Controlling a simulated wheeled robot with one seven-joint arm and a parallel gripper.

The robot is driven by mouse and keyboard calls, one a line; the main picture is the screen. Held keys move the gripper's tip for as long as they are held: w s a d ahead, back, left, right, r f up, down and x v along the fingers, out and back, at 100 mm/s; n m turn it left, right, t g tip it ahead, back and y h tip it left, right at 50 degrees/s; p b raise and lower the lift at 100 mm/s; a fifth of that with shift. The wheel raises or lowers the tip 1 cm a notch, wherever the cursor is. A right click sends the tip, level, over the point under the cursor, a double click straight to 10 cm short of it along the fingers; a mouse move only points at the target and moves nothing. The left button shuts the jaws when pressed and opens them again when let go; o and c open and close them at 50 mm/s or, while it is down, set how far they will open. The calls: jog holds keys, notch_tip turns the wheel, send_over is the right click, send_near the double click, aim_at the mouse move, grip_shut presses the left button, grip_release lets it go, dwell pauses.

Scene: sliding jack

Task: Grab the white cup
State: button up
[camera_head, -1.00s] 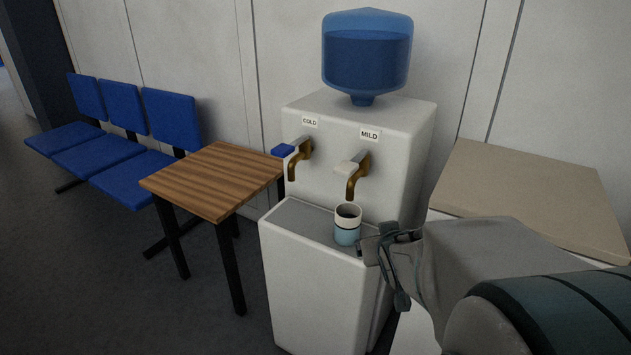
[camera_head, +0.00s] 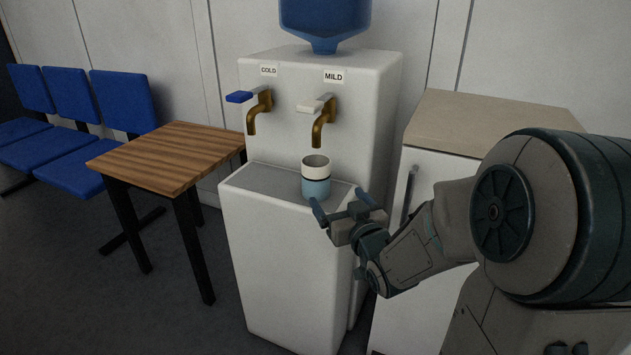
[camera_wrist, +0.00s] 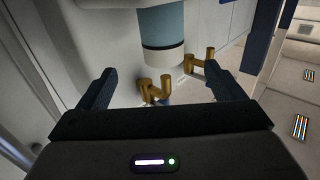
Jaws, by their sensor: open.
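The white cup (camera_head: 316,177) has a white upper part and a light blue lower part. It stands upright on the ledge of the water dispenser, below the MILD tap. In the wrist view the cup (camera_wrist: 162,40) appears upside down, beyond the fingers and roughly midway between them. My gripper (camera_head: 339,203) is open and empty, just in front and to the right of the cup in the head view. In the wrist view its two fingers (camera_wrist: 168,88) are spread wide. I cannot tell the exact gap between the fingers and the cup.
The dispenser (camera_head: 262,282) has a COLD tap (camera_head: 256,108) and a MILD tap (camera_head: 322,120) above the ledge. A wooden table (camera_head: 165,155) and blue chairs (camera_head: 125,105) are at left. A cabinet (camera_head: 455,120) with a handle is at right, close behind my arm.

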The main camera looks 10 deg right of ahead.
aim_at(323, 182)
jog(key=w, duration=0.2)
jog(key=w+p, duration=0.1)
jog(key=w, duration=0.1)
jog(key=w+a, duration=0.1)
jog(key=w, duration=0.1)
jog(key=shift+w+a+f, duration=0.1)
jog(key=shift+w+f, duration=0.2)
jog(key=shift+w, duration=0.05)
jog(key=shift+w+a+r+b, duration=0.1)
jog(key=shift+w+a+b, duration=0.15)
jog(key=shift+w, duration=0.75)
jog(key=shift+w+a+b, duration=0.25)
jog(key=shift+w+b, duration=0.05)
jog(key=shift+w, duration=0.75)
jog(key=shift+w+a+r+b, duration=0.1)
jog(key=shift+w+a+b, duration=0.15)
jog(key=shift+w, duration=0.75)
jog(key=c, duration=1.2)
jog(key=shift+c, duration=0.5)
jog(key=shift+r, duration=0.1)
